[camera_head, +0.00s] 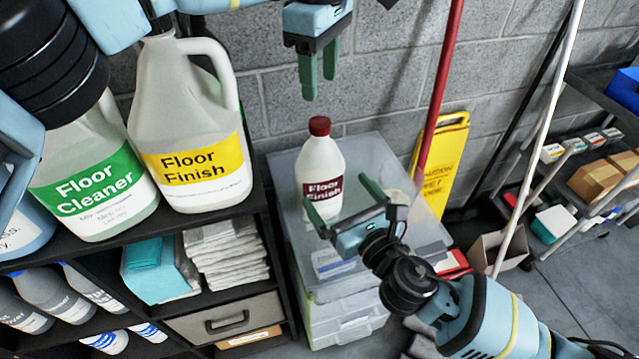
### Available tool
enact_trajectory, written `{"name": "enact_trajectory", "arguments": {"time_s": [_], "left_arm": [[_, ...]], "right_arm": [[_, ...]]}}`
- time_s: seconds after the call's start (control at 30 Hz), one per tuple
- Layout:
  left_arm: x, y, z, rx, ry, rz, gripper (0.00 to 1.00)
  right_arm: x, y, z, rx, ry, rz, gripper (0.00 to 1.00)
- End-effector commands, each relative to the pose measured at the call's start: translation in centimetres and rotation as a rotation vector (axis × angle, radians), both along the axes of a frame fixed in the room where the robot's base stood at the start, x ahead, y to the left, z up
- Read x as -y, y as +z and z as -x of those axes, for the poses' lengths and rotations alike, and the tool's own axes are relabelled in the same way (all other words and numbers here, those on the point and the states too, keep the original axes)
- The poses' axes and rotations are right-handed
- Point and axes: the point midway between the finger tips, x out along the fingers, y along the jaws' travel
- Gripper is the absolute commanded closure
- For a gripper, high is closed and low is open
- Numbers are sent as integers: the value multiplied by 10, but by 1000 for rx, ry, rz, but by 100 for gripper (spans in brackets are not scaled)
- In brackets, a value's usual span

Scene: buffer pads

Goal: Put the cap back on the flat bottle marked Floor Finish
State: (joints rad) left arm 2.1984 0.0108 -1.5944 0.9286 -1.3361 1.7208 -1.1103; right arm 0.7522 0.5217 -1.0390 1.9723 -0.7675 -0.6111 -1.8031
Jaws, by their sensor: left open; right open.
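A white bottle (322,165) with a dark red Floor Finish label stands upright on a clear plastic bin. A red cap (319,126) sits on its neck; whether it is seated fully I cannot tell. My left gripper (319,80) is open and empty, fingers pointing down, above the cap and apart from it. My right gripper (343,204) is open at the bottle's lower right, its fingers near the label and covering part of the lower body. I cannot tell whether they touch it. A larger jug (192,125) with a yellow Floor Finish label stands on the shelf at left.
The clear bin (285,190) stands beside the dark shelf unit (262,215). A Floor Cleaner jug (92,195) stands on that shelf. A red pole (440,100), a yellow floor sign (448,150) and a white pole (535,140) lie to the right.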

Motion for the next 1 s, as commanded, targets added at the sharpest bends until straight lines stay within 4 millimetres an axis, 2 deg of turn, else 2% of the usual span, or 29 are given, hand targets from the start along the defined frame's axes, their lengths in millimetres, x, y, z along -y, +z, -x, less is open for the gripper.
{"name": "enact_trajectory", "arguments": {"time_s": [0.6, 1.0], "left_arm": [[0, 0, 0, -1, 0, 2, 49], [0, 0, 0, -1, 0, 2, 49]], "right_arm": [[-34, 1, -62, 0, -1, -1, 0], [-37, 0, -67, -1, 0, -2, 0]]}}
